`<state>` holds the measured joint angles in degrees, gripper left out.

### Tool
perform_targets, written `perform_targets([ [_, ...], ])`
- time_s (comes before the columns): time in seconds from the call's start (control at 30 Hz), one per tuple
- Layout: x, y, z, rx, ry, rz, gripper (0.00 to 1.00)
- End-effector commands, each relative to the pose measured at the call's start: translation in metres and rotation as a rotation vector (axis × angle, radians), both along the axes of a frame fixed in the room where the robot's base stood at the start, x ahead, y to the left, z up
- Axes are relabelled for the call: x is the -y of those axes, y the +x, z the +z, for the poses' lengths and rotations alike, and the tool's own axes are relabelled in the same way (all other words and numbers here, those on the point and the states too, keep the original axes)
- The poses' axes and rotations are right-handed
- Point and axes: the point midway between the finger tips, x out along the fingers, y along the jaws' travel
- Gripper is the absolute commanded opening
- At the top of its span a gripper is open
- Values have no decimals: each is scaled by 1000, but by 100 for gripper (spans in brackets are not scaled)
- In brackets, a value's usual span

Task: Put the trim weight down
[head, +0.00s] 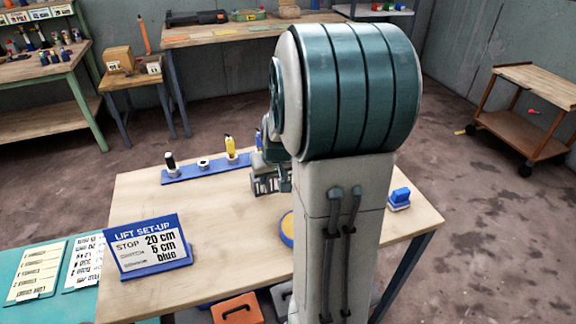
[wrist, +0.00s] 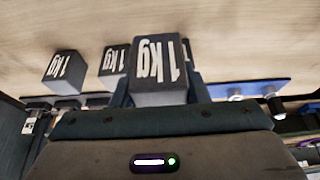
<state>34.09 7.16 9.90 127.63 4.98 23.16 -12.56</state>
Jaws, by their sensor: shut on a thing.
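In the wrist view, a dark grey block marked "1kg" (wrist: 160,75), the trim weight, sits between the fingers of my gripper (wrist: 160,92), which is shut on it. In the head view, my gripper (head: 266,160) is over the middle of the wooden table (head: 215,214), partly hidden by my arm. Dark blocks with pale markings (head: 266,184) show just below it.
A blue strip (head: 195,173) with several upright pieces lies along the table's back. A "LIFT SET-UP" sign (head: 150,245) stands at front left. A yellow and blue round thing (head: 287,229) is half hidden by my arm. A blue object (head: 399,198) sits at right.

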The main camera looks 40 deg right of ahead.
Motion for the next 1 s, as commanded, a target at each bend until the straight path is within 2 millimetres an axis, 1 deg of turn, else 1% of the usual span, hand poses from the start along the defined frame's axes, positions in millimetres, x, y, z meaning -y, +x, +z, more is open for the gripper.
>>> perform_targets([
  [0.03,-10,6,-5,1,-1,7,0],
  [0.13,-26,13,-15,2,0,8,0],
  [0.3,-38,20,-24,3,-1,4,0],
  [0.47,-42,22,-28,4,-2,2,0],
  [0.57,-42,22,-38,1,0,2,0],
  [0.7,-42,22,-57,0,0,2,0],
  [0.8,-42,22,-64,3,-1,3,0],
  [1.0,-42,22,-66,5,-1,2,0],
])
